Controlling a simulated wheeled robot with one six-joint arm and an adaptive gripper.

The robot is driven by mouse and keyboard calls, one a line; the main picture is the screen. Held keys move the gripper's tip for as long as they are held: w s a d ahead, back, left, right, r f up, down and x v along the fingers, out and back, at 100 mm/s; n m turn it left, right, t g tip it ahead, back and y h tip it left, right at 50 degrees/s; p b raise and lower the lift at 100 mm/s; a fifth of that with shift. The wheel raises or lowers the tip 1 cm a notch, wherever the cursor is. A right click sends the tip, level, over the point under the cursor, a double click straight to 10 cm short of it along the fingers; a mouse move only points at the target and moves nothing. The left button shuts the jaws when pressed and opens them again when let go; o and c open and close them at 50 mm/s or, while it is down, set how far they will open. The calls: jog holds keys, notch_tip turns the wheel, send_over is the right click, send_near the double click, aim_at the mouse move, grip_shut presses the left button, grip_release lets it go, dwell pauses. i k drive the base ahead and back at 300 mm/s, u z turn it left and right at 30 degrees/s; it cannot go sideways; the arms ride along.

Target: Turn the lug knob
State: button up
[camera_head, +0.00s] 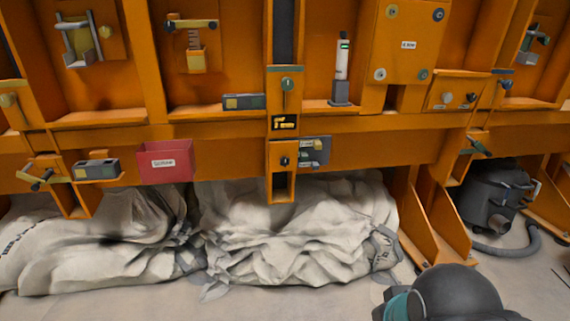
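Several knobs show on the orange frame, and I cannot tell which one is the lug knob. A grey-green knob (287,84) sits on the upper centre post. A small dark knob (285,160) is lower on the same post. A pale knob (446,97) and a dark knob (471,97) sit side by side on a box at the right. A teal handle (477,147) sticks out below them. A yellowish knob (8,100) is at the left edge. My gripper is not in view; only a dark rounded part of my arm with a teal band shows at the bottom right.
A red bin (166,162) hangs on the lower beam. A white cylinder (342,60) stands on the shelf. White sacks (295,235) lie under the frame. A dark vacuum-like canister (492,195) with a hose stands at the right. Bare floor shows in front.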

aim_at(284, 160)
jog(key=k, duration=1.1)
jog(key=z, duration=0.85)
jog(key=i, duration=1.8)
jog(key=u, duration=0.7)
